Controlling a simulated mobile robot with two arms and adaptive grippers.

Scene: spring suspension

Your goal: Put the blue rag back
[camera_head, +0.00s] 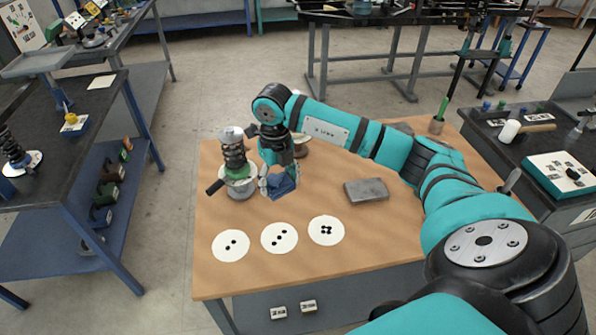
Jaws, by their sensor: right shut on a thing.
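A blue rag (282,185) is crumpled over the wooden tabletop, left of its middle. My right gripper (277,180) is shut on it from above; the arm comes in from the right. Whether the rag touches the table is hard to tell. A spring assembly (236,165) with a black coil and a green ring stands just left of the gripper on a grey round base. My left gripper is not in view.
Three white discs with black dots lie along the table's front (230,245). A grey metal block (366,190) lies right of the rag. A pot with a green-handled tool (438,122) stands at the back right. Benches flank the table on both sides.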

